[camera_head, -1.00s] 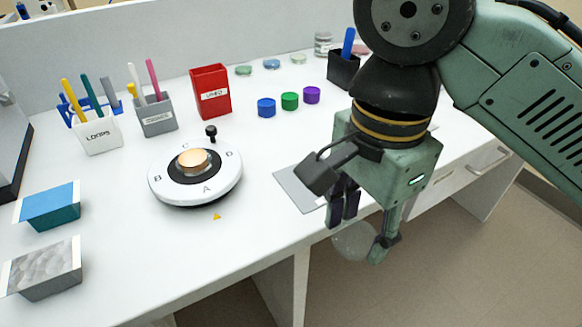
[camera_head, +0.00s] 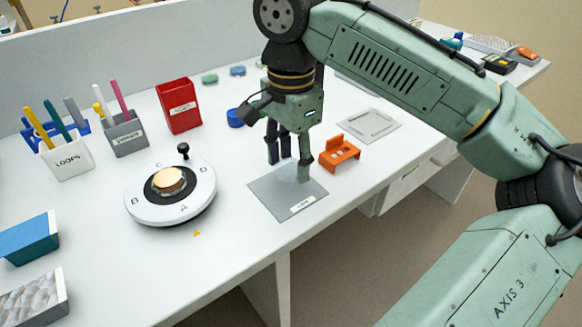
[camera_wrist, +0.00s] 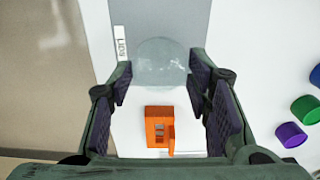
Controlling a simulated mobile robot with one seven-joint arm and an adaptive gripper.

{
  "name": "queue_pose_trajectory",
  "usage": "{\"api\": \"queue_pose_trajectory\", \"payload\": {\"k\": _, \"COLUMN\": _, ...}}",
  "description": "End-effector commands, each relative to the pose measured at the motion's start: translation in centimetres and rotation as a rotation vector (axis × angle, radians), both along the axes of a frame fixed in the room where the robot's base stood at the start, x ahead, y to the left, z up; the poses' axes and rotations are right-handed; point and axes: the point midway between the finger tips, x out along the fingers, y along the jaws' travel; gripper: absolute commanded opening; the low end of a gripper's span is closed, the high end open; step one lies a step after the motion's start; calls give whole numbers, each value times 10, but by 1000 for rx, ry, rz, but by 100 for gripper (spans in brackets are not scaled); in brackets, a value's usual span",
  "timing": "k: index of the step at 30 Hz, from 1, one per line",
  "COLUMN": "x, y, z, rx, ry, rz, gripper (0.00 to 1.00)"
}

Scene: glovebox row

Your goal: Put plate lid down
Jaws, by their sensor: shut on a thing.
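The plate lid is a clear, round disc (camera_wrist: 163,62), seen faintly in the wrist view between my fingertips. My gripper (camera_head: 289,165) is shut on it, fingers pointing down, over the grey mat (camera_head: 268,195). The mat, with a white label at its front edge, also lies beneath the lid in the wrist view (camera_wrist: 156,22). In the head view I cannot make out the lid. Whether it touches the mat is not clear.
An orange holder (camera_head: 339,152) stands just right of the mat, close to my fingers. The round white dial device (camera_head: 170,209) is to the left. A grey square tray (camera_head: 369,125) lies further right. The table's front edge is near the mat.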

Motion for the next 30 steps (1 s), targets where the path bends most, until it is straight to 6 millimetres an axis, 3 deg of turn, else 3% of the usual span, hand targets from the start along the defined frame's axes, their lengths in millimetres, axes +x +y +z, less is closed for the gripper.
{"api": "queue_pose_trajectory", "payload": {"k": 9, "x": -1, "y": 0, "z": -34, "rx": 1, "ry": 1, "rz": 0, "gripper": 34}}
{"api": "queue_pose_trajectory", "payload": {"k": 21, "x": 0, "y": 0, "z": -40, "rx": 2, "ry": 0, "rz": 0, "gripper": 34}}
{"api": "queue_pose_trajectory", "payload": {"k": 22, "x": 0, "y": 0, "z": -40, "rx": 1, "ry": 0, "rz": 0, "gripper": 46}}
{"api": "queue_pose_trajectory", "payload": {"k": 30, "x": 0, "y": 0, "z": -39, "rx": 1, "ry": 1, "rz": -1, "gripper": 64}}
